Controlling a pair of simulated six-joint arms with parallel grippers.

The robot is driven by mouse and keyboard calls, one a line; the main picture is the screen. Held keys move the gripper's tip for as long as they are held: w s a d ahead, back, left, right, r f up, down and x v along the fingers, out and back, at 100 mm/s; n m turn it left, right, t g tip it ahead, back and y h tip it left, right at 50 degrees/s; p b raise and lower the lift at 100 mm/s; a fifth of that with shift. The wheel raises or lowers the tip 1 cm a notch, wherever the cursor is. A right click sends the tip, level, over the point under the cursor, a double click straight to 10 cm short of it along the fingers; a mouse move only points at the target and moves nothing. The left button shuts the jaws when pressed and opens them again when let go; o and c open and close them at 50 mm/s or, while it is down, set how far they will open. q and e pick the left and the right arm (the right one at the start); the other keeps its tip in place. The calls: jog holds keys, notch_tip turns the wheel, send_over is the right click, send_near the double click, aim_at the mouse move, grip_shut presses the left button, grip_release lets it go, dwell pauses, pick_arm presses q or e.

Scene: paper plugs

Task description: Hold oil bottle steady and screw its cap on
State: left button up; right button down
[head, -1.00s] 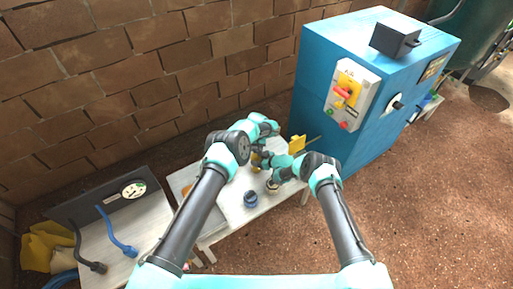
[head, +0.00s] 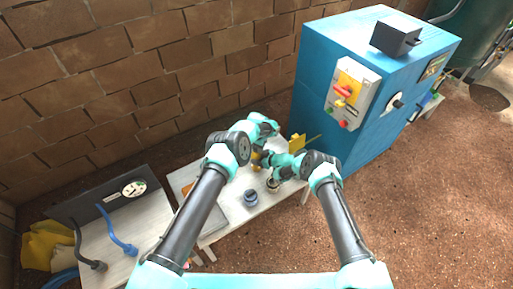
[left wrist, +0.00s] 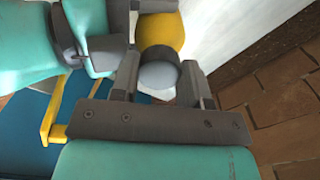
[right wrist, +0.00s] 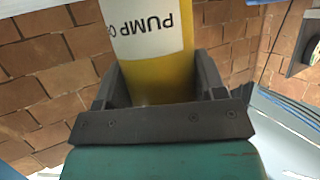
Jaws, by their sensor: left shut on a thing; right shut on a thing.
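The oil bottle (right wrist: 160,75) is yellow with a white label reading "PUMP O…", upside down in the right wrist view. My right gripper (right wrist: 155,85) is shut around its body. In the left wrist view the bottle's yellow end (left wrist: 162,32) meets a dark grey cap (left wrist: 160,62) with a paler top. My left gripper (left wrist: 162,88) is shut on this cap. Any gap between cap and bottle is hidden. In the head view both grippers meet above the table, with a small yellow part of the bottle (head: 256,156) showing; my arms hide most of it.
A blue cabinet (head: 315,110) stands behind right. A brick wall (head: 150,70) is behind.

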pick_arm(q)
jog(key=m, duration=0.7)
jog(key=shift+w+m, duration=0.1)
jog(key=shift+m, duration=0.3)
jog(key=m, duration=0.9)
jog(key=shift+w, duration=0.1)
jog(key=m, duration=0.7)
jog(key=shift+m, duration=0.4)
jog(key=m, duration=0.4)
jog(key=shift+w+d, duration=0.1)
jog(key=m, duration=0.4)
jog(key=shift+m, duration=0.3)
